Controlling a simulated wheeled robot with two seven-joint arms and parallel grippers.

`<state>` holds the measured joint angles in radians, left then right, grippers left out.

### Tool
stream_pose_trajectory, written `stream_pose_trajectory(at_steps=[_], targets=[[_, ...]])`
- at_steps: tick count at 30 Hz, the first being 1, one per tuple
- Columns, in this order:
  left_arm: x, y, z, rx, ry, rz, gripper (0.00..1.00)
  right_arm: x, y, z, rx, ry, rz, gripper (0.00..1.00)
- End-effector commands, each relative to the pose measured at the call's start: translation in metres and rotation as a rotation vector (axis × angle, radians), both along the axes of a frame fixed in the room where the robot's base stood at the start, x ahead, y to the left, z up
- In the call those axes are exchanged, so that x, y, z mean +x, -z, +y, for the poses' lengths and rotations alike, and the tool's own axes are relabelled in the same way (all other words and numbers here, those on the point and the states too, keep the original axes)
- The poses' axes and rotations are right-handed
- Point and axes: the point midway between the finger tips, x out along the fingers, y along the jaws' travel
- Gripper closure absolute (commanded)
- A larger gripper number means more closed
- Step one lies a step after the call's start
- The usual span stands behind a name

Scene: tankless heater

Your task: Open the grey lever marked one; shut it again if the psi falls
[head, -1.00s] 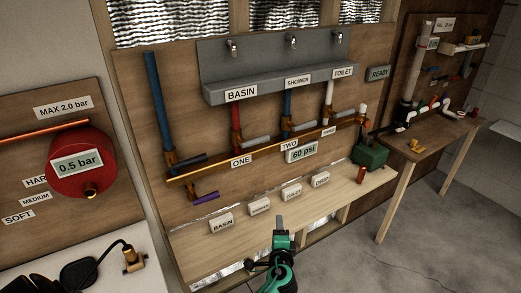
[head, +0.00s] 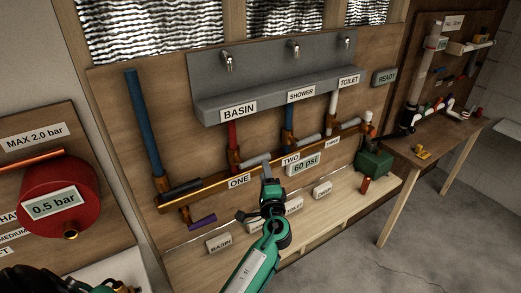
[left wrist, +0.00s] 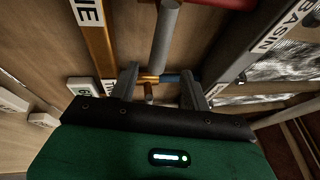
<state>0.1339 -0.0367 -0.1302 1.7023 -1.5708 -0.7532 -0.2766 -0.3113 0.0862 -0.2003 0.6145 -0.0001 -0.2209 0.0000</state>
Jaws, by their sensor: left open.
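The grey lever marked one (head: 256,161) sticks out rightward from its brass valve on the copper pipe, above the "ONE" label (head: 239,181). My left gripper (head: 267,183) is open, just below the lever's free end in the head view. In the left wrist view, the open fingers (left wrist: 160,88) point toward the board, and a grey bar (left wrist: 164,40), likely this lever, runs down toward the gap between them. Whether they touch it I cannot tell. The psi display (head: 304,165) reads 60 psi.
Similar grey levers two (head: 309,137) and three (head: 349,124) sit to the right. The grey trough (head: 280,85) hangs above. A purple-handled valve (head: 201,222) and white label blocks (head: 219,242) are below. A red tank (head: 62,190) stands left.

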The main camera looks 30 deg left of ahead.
Motion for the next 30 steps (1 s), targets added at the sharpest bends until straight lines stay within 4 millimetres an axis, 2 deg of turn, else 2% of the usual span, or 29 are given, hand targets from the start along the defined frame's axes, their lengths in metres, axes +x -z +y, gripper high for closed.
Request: stream_pose_trajectory(at_steps=[1,4,12,18,25,26,30], targets=[[0.010,-0.008,0.008,0.003,-0.001,0.000,0.52,-0.003,-0.010,-0.004,-0.004,-0.001,0.004,0.64],[0.027,-0.012,0.020,0.002,0.000,0.000,0.52,-0.002,-0.019,-0.007,-0.007,0.000,0.003,0.64],[0.059,-0.016,0.044,0.000,0.001,0.000,0.52,0.021,-0.034,0.005,0.006,0.002,-0.027,0.64],[0.067,-0.016,0.050,0.001,0.001,0.001,0.52,0.020,-0.036,0.016,0.017,0.006,-0.026,0.64],[0.067,-0.015,0.050,-0.001,0.001,0.001,0.52,0.014,-0.036,0.012,0.013,0.004,-0.018,0.64],[0.067,-0.015,0.050,-0.001,0.001,0.001,0.54,0.013,-0.036,0.011,0.012,0.004,-0.017,0.64],[0.067,-0.015,0.050,-0.001,0.001,0.001,0.82,0.012,-0.035,0.006,0.008,0.002,-0.016,0.64]])
